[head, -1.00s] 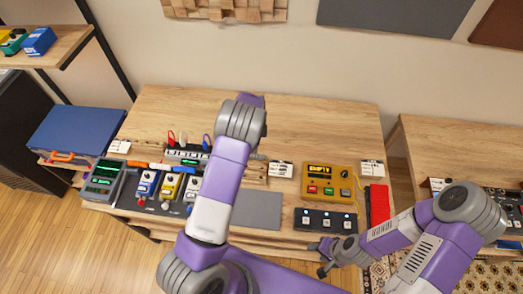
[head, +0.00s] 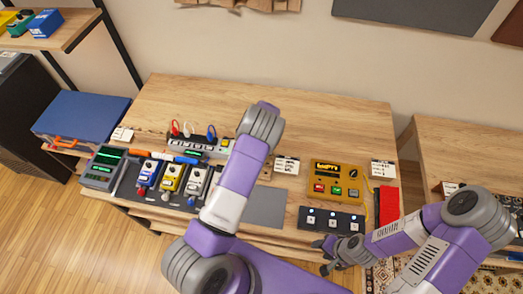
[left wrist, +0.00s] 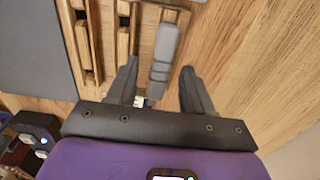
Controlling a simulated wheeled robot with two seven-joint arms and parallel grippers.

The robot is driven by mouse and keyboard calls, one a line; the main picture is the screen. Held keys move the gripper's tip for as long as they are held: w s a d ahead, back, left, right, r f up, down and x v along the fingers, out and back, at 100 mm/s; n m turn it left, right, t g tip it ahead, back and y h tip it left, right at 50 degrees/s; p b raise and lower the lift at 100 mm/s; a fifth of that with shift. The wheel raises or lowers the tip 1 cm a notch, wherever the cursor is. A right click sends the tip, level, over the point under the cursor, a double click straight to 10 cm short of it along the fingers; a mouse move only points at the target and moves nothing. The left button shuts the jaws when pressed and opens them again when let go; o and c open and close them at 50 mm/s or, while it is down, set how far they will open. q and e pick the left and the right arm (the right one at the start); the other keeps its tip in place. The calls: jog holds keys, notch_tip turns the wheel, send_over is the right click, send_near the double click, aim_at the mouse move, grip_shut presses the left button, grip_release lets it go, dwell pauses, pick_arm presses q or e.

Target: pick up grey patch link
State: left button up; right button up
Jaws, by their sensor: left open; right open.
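The grey patch link (left wrist: 165,52) is a slim grey bar in the left wrist view, lying along a wooden slotted rack (left wrist: 104,45). My left gripper (left wrist: 159,68) is open, with one finger on each side of the link in the picture. I cannot tell how far above it the fingers are, and no grip shows. In the head view my left arm hides the left gripper and the link. My right gripper (head: 324,256) is open and empty by the table's front edge, near the black three-button pedal (head: 331,219).
Several pedals, including a yellow one (head: 171,179), stand left of my left arm. A yellow box marked EMPTY (head: 335,183) and a red block (head: 389,205) are at the right. A grey mat (head: 265,206) lies between. The back of the table (head: 310,115) is clear.

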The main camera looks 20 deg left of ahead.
pick_arm(q)
jog(key=shift+f+b, duration=0.3)
jog(key=shift+f, duration=0.1)
dwell(0.4)
grip_shut()
